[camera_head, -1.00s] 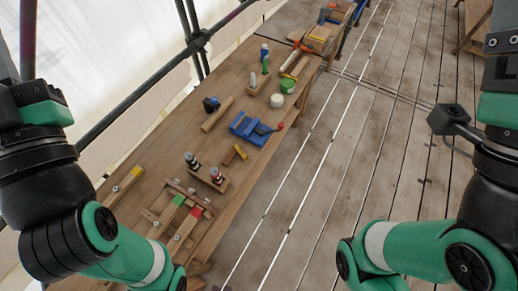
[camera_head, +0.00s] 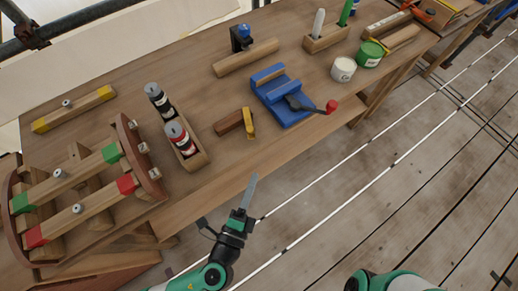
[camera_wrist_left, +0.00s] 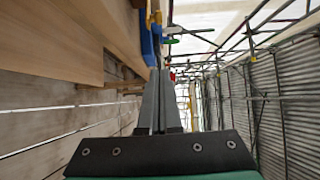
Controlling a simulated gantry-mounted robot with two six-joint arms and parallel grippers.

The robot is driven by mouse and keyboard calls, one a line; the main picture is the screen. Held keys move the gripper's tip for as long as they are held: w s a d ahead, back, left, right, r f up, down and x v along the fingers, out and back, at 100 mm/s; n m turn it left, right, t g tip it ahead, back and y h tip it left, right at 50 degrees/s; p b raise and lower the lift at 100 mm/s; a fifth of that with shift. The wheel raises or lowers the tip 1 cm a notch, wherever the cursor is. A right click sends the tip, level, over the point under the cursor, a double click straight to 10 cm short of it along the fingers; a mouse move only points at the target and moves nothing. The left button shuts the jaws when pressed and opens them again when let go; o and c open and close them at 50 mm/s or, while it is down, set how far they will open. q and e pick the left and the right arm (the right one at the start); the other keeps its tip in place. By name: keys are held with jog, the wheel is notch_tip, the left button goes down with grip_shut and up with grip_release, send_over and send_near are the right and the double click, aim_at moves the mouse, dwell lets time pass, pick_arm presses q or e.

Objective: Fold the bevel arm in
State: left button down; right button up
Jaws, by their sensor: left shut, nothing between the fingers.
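The bevel lies on the bench near its front edge, with a brown wooden stock (camera_head: 228,123) and a yellow arm (camera_head: 249,124). The yellow arm stands out at an angle across the stock's right end. My left gripper (camera_head: 251,184) is shut and empty, pointing up beside the bench's front edge, below the bevel in the picture and apart from it. Its closed fingers (camera_wrist_left: 158,100) also show in the left wrist view, where I cannot make out the bevel. My right gripper is out of view.
A blue vise (camera_head: 283,97) with a red-knobbed handle is right of the bevel. A wooden frame with red and green blocks (camera_head: 88,190) stands further left. Bare bench lies around the bevel.

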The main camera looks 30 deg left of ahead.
pick_arm(q)
jog(key=w+a, duration=0.1)
jog(key=w, duration=0.2)
jog(key=w+a, duration=0.2)
jog(key=w, duration=0.2)
jog(key=w+a, duration=0.1)
jog(key=w, duration=0.3)
jog(key=shift+a+r, duration=0.2)
jog(key=shift+a, duration=0.15)
